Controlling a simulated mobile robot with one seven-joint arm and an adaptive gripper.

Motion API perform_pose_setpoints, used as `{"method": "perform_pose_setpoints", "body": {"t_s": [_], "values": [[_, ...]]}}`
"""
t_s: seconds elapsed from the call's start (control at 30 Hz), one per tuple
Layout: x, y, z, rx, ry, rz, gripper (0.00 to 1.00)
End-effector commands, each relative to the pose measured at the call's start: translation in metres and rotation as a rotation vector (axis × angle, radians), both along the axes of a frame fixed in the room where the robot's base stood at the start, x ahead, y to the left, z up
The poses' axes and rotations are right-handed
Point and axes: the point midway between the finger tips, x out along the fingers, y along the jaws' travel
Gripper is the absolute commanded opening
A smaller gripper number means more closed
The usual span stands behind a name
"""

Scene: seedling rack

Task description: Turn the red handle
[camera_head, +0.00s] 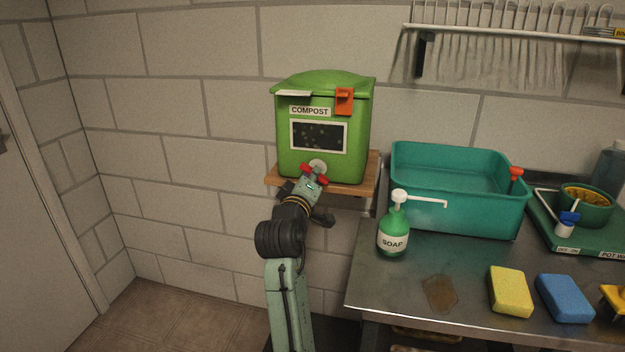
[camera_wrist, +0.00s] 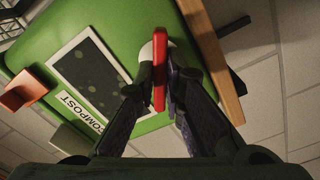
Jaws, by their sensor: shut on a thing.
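A green compost bin (camera_head: 355,150) with a "COMPOST" label and a dark window stands on a wooden shelf (camera_head: 371,176) against the wall. The red handle (camera_head: 307,168) sits on a pale round mount low on the bin's front. In the wrist view the red handle (camera_wrist: 160,68) runs upright between my fingers, and part of it is hidden by them. My gripper (camera_head: 313,176) is at the handle and shut on it; the wrist view shows a finger (camera_wrist: 160,95) on each side. The bin's green body (camera_wrist: 120,25) fills much of the wrist view.
A metal counter (camera_head: 390,290) stands to the right, with a soap bottle (camera_head: 393,235), a teal basin (camera_head: 455,215) and sponges (camera_head: 510,290) on it. An orange latch (camera_head: 344,100) is on the bin's upper front. The wall left of the bin is clear.

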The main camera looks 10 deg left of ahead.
Motion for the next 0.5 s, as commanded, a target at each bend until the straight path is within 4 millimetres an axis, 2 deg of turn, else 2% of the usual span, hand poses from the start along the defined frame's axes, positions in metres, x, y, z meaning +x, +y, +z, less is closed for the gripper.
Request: {"method": "perform_pose_setpoints", "body": {"t_s": [0.5], "values": [[0.0014, -0.0011, 0.0036, 0.495, -0.009, 0.002, 0.0]]}}
